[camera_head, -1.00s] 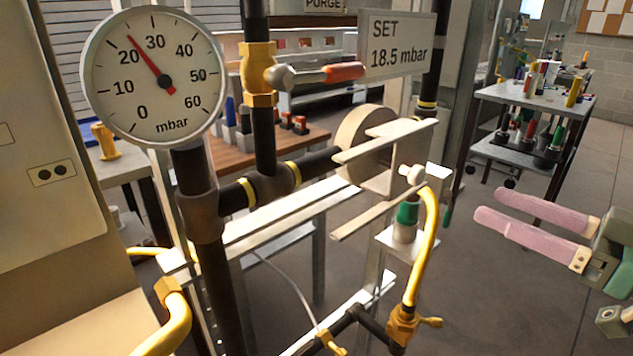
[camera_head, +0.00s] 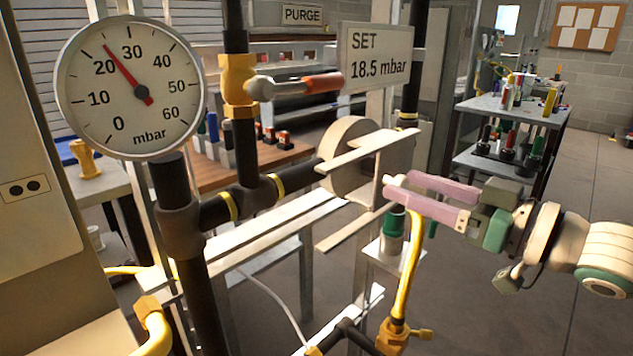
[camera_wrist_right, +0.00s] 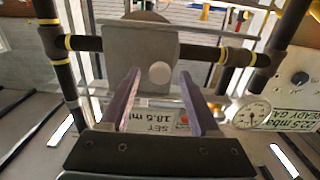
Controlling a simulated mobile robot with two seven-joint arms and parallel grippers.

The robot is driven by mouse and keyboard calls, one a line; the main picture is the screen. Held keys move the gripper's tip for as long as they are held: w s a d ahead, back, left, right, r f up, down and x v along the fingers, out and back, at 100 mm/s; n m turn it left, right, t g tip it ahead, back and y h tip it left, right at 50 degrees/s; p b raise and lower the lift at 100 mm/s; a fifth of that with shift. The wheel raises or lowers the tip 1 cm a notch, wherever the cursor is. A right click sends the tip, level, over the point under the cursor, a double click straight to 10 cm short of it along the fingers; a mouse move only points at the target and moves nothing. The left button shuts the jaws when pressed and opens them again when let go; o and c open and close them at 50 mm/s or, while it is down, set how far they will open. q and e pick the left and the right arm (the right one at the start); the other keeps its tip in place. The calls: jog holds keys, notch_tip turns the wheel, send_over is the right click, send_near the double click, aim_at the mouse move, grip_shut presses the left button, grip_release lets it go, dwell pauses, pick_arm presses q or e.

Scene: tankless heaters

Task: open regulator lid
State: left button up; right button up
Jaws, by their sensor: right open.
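The regulator (camera_head: 345,165) has a round beige body mounted on the dark pipe, with a flat plate on its front side. In the right wrist view the square grey plate (camera_wrist_right: 138,50) faces me, with a pale round knob (camera_wrist_right: 160,73) near its lower edge. I cannot tell for sure which part is the lid; it looks closed. My right gripper (camera_head: 400,184) is open, its pink fingers pointing at the front of the regulator. In the wrist view the fingertips lie on either side of the knob; contact cannot be told. My left gripper is not in view.
A pressure gauge (camera_head: 130,88) reads between 20 and 30 mbar. A sign (camera_head: 378,55) says SET 18.5 mbar. An orange-handled valve (camera_head: 322,83) is above. A cart (camera_head: 515,110) stands behind.

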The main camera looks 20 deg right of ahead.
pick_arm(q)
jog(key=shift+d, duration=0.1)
pick_arm(e)
jog(key=c, duration=0.9)
grip_shut()
